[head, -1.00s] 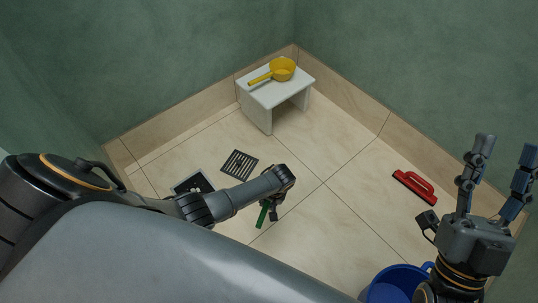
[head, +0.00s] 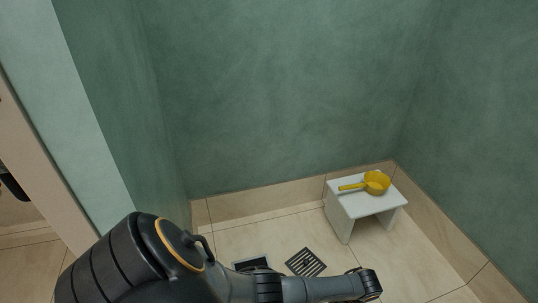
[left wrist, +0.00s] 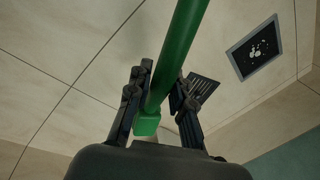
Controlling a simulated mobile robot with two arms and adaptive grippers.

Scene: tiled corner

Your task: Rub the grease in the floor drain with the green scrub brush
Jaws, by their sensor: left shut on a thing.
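The green scrub brush (left wrist: 180,50) runs between the fingers of my left gripper (left wrist: 161,82), which is shut on it. Its bristles cannot be made out, and in the head view the brush is out of sight. The open floor drain (left wrist: 254,47) is a dark square with pale patches, at the upper right of the left wrist view, apart from the brush. In the head view the drain (head: 252,263) is partly hidden by my left arm. My right gripper is not in view.
The slotted drain grate (head: 306,262) lies loose on the tiles beside the drain, and also shows behind my fingers in the wrist view (left wrist: 204,88). A white stool (head: 348,206) bearing a yellow scoop (head: 376,183) stands near the wall corner. Green walls close in the floor.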

